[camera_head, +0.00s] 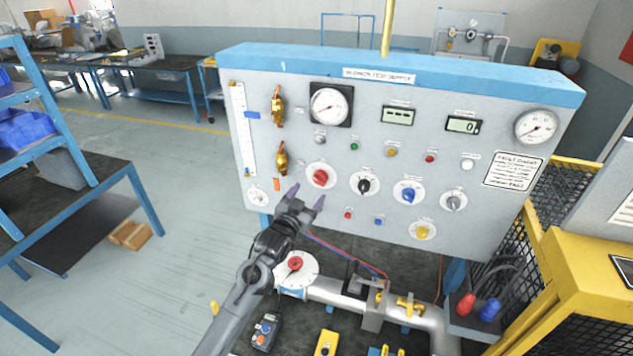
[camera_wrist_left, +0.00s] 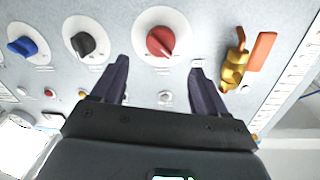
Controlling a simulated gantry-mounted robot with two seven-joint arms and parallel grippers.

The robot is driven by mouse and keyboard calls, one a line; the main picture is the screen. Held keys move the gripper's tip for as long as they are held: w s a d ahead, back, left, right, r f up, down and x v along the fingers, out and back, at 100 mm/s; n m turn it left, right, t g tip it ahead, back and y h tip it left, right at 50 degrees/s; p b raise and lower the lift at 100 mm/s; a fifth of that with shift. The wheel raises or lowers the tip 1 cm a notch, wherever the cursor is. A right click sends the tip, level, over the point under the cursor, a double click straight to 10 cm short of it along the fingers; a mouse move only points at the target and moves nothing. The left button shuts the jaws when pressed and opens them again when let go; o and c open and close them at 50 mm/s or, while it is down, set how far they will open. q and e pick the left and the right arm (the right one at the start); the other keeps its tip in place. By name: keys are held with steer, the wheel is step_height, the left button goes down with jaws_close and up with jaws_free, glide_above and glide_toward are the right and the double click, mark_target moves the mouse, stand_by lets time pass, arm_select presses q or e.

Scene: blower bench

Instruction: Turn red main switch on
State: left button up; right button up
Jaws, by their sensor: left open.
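The red main switch (camera_head: 320,177) is a red rotary knob on a round white plate, on the lower left part of the grey panel. In the left wrist view the red knob (camera_wrist_left: 160,41) is at top centre, beyond and between the fingertips, not touched by them. My left gripper (camera_head: 307,197) is open and empty, just below and to the left of the knob in the head view. Its two dark purple fingers also show in the left wrist view (camera_wrist_left: 158,75), spread apart. My right gripper is not in view.
A black knob (camera_head: 364,185) and a blue knob (camera_head: 409,192) sit right of the red one. Brass valves (camera_head: 282,158) are to its upper left. A yellow frame stands at right.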

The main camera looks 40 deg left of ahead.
mark_target(318, 181)
arm_select(q)
steer(key=p+x, duration=0.1)
steer(key=x, duration=0.6)
steer(key=shift+w+a, duration=0.1)
steer(key=shift+w, duration=0.05)
steer(key=shift+c, duration=0.3)
steer(key=c, duration=1)
